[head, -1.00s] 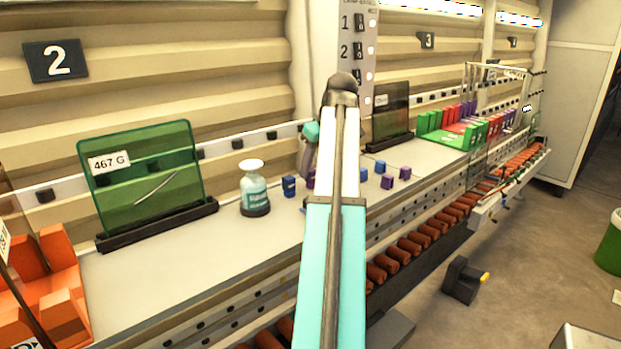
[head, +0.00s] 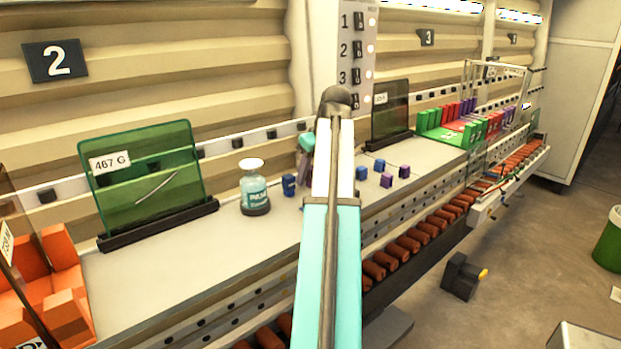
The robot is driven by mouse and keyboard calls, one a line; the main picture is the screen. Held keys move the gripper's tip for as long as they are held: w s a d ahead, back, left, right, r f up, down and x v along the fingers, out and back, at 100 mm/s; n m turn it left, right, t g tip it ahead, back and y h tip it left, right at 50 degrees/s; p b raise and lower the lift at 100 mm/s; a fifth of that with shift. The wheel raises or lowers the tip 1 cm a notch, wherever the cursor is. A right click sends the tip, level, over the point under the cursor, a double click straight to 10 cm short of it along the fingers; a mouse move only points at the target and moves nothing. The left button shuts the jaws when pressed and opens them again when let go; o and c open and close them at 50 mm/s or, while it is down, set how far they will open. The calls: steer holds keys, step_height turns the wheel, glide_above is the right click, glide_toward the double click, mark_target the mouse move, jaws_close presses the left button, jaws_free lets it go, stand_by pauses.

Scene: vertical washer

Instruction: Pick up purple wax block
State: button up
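Two small purple blocks stand on the pale bench top right of my arm: one purple block (head: 404,171) farther right, and another purple block (head: 386,180) nearer the front edge. My arm runs up the middle of the view and covers part of the bench. A teal wrist part shows at its left side, with my gripper (head: 304,168) as a dark purple-grey shape below it, close to the bench top. The fingertips are mostly hidden, so I cannot tell whether they are open or hold anything.
Blue blocks stand near the purple ones (head: 362,173) and left of my gripper (head: 289,185). A labelled bottle (head: 254,190) and a green panel (head: 145,180) stand farther left. A dark panel (head: 391,112) and green and red racks (head: 450,128) stand at the right.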

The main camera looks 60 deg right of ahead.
mark_target(311, 168)
jaws_close()
steer(key=shift+r, duration=0.1)
steer(key=shift+r+b, duration=1.05)
steer(key=shift+r, duration=3.85)
